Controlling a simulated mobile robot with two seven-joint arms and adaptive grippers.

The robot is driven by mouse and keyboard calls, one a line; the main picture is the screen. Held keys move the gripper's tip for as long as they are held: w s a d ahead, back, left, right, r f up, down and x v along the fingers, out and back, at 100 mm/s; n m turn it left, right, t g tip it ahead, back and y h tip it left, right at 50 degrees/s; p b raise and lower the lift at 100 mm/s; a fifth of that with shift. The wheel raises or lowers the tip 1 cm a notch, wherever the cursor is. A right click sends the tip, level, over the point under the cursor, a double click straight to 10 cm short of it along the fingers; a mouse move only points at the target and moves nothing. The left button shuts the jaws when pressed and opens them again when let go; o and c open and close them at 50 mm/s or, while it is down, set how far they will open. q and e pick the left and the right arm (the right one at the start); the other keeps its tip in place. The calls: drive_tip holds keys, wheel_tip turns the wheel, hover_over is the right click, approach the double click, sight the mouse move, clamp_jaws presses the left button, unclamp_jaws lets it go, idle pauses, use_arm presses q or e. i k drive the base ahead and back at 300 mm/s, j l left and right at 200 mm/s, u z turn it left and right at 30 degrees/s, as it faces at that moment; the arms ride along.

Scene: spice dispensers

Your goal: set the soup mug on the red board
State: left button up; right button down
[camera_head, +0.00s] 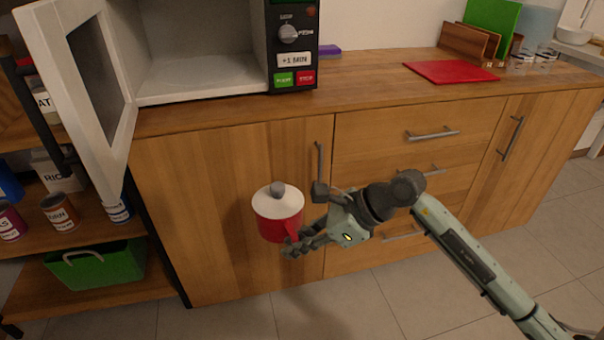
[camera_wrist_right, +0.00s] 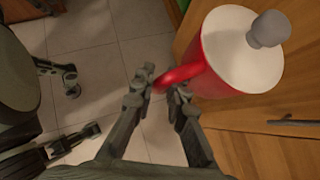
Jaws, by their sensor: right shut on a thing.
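The soup mug (camera_head: 273,227) is red with a white lid and a grey knob. It is upright in the air in front of the cabinet doors, below the counter top. My right gripper (camera_head: 294,241) is shut on its red handle; the right wrist view also shows the mug (camera_wrist_right: 208,70) and the fingers (camera_wrist_right: 160,88) at the handle. The red board (camera_head: 450,72) lies flat on the counter at the back right, with nothing on it. Dark fingers of my left gripper (camera_wrist_right: 72,108) show spread apart and empty in the right wrist view; the head view does not show it.
A microwave (camera_head: 200,80) with its door (camera_head: 80,90) swung open stands on the counter at left. Several drawer handles (camera_head: 432,133) stick out near my right arm. Wooden boards and a green board (camera_head: 492,28) stand behind the red board, glasses (camera_head: 530,60) beside it.

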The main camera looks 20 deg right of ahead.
sight(456, 73)
drive_tip(key=k+l, duration=0.1)
drive_tip(key=l, duration=1)
drive_tip(key=k+l+u, duration=0.1)
drive_tip(key=l, duration=0.5)
drive_tip(key=k+l, duration=0.1)
drive_tip(key=l, duration=0.45)
drive_tip(key=k+l+u, duration=0.1)
drive_tip(key=l, duration=0.45)
